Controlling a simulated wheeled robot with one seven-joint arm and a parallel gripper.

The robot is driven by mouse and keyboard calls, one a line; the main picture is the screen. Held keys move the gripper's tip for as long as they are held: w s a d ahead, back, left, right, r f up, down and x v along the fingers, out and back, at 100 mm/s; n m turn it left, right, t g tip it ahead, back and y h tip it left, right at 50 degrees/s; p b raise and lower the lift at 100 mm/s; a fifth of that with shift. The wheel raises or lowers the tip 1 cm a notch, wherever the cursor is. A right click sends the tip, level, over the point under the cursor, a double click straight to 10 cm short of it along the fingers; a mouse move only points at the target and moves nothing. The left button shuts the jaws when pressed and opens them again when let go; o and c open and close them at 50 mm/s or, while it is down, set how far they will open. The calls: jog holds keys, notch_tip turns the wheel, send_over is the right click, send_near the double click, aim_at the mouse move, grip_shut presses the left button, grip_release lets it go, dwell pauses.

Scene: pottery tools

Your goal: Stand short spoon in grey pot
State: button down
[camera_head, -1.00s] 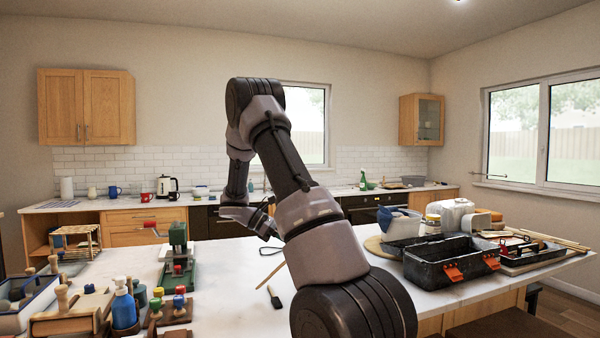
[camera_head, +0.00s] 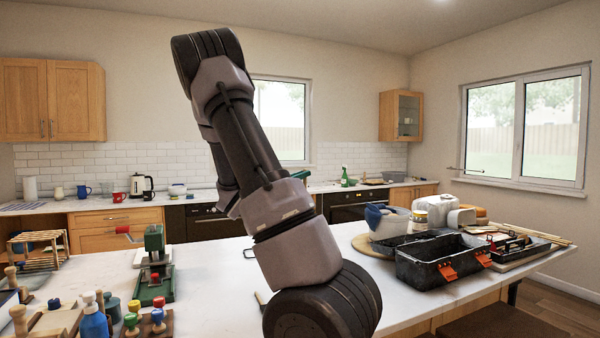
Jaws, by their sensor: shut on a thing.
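My arm stands across the middle of the view and its forearm folds down behind itself, so my gripper is hidden. A small green piece (camera_head: 300,174) juts out to the right of the arm; I cannot tell whether it is part of something held. I cannot make out a short spoon. I cannot identify a grey pot for certain. A pale container (camera_head: 388,224) with something blue in it stands at the right on a round board.
A black toolbox (camera_head: 444,262) with orange latches sits at the right of the white table (camera_head: 215,275). A green press (camera_head: 154,262), a blue bottle (camera_head: 94,318) and knobbed tools (camera_head: 158,318) stand at the left. The table centre left of my arm is mostly clear.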

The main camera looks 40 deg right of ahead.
notch_tip(320, 180, down, 14)
jog(key=shift+r, duration=0.25)
dwell(1.1)
jog(key=c, duration=0.8)
grip_release()
jog(key=shift+a, duration=0.15)
jog(key=v, duration=1)
jog(key=shift+a+f, duration=0.1)
jog(key=shift+a, duration=0.15)
